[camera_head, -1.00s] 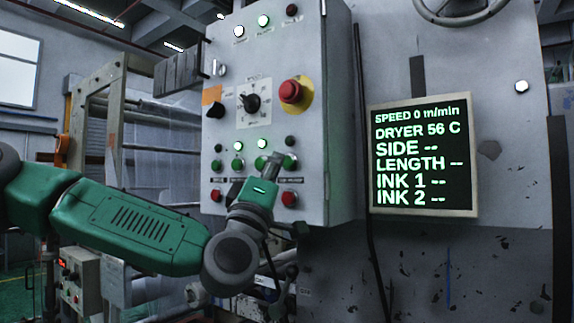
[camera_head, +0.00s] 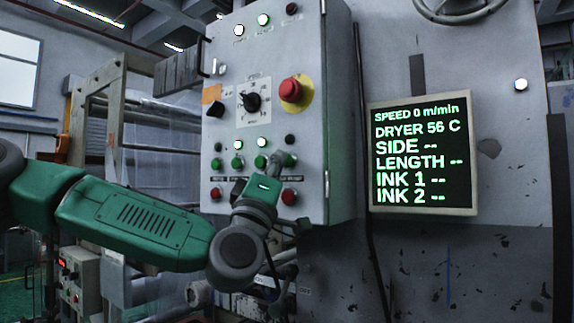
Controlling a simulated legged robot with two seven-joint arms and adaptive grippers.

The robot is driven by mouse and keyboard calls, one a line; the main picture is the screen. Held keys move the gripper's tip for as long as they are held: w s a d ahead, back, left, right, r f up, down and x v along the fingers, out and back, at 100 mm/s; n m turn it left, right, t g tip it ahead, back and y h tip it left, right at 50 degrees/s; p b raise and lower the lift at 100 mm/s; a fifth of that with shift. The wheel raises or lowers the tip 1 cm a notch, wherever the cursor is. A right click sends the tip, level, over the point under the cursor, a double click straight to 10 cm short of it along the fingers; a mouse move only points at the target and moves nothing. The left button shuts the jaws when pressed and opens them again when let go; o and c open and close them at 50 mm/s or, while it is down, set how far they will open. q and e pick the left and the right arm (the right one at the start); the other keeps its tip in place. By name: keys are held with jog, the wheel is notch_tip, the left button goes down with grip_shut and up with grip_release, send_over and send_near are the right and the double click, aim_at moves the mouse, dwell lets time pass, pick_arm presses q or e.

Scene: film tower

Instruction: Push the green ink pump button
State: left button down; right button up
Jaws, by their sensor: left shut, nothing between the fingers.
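The grey control box (camera_head: 268,120) has a row of green buttons across its lower front, among them one at the left (camera_head: 216,164), one near the middle (camera_head: 238,162) and one further right (camera_head: 261,161). The rightmost green button is largely hidden behind my gripper. The labels below are too small to read, so I cannot tell which button is the ink pump one. My left gripper (camera_head: 283,159) is shut and empty, its tip at or just before the rightmost green button; contact cannot be told. My right gripper is not in view.
Red buttons (camera_head: 289,196) sit below the green row. Above it are indicator lamps, two lit (camera_head: 264,142) and the rightmost dark (camera_head: 290,139). A red emergency stop (camera_head: 291,90) and a dial (camera_head: 251,102) are higher. A display (camera_head: 423,155) reads speed 0.

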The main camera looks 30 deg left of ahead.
pick_arm(q)
jog(key=shift+w, duration=0.45)
dwell(0.7)
jog(key=shift+s, duration=0.2)
jog(key=shift+s+b, duration=0.55)
jog(key=shift+s, duration=0.15)
jog(key=shift+s+a+b, duration=0.15)
jog(key=shift+s+b, duration=0.2)
jog(key=shift+s, duration=0.9)
jog(key=shift+s+a+b, duration=0.1)
jog(key=shift+s+b, duration=0.25)
jog(key=shift+s, duration=0.9)
